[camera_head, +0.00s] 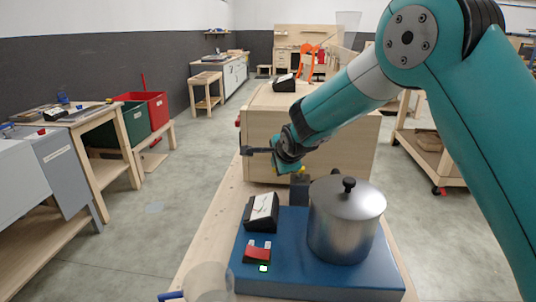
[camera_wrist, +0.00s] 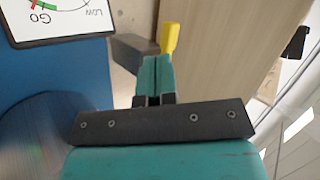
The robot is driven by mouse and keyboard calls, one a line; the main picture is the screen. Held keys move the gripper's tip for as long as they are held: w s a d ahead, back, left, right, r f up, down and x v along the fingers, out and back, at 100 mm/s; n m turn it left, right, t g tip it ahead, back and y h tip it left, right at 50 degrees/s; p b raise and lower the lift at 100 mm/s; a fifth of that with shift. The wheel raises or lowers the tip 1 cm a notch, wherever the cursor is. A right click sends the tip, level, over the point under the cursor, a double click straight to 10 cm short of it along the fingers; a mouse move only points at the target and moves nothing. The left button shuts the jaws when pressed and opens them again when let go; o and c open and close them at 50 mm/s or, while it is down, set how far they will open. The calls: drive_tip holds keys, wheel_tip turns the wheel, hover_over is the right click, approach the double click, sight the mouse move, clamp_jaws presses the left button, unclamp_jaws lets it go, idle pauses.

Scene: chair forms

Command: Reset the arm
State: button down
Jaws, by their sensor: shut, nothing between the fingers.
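My teal arm reaches in from the right in the head view, and my gripper (camera_head: 297,168) is low over the bench beyond the blue base. The wrist view shows my gripper (camera_wrist: 152,72) with its two teal fingers together and nothing between them. A small yellow piece (camera_wrist: 169,37) stands just past the fingertips, beside a dark grey block (camera_wrist: 133,52). The block (camera_head: 299,188) also shows behind the pot in the head view. I cannot tell whether the fingers touch the yellow piece.
A lidded metal pot (camera_head: 346,225), a dial gauge (camera_head: 261,212) and a red switch (camera_head: 257,253) are on the blue base (camera_head: 285,283). A wooden box (camera_head: 345,150) stands behind. A clear container (camera_head: 208,283) is at the front. Open floor lies to the left.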

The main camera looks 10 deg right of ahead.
drive_tip(key=s+r+n+g+y, duration=0.1)
drive_tip(key=s+r+n+g, duration=0.2)
drive_tip(key=s+n, duration=0.4)
drive_tip(key=s+d+r+n+g+y, duration=0.1)
drive_tip(key=s+r+n+g, duration=0.2)
drive_tip(key=s+n, duration=0.5)
drive_tip(key=s+r+n+g+y, duration=0.1)
drive_tip(key=s+r+n+g, duration=0.2)
drive_tip(key=s, duration=2.4)
drive_tip(key=n, duration=0.5)
drive_tip(key=shift+d, duration=0.15)
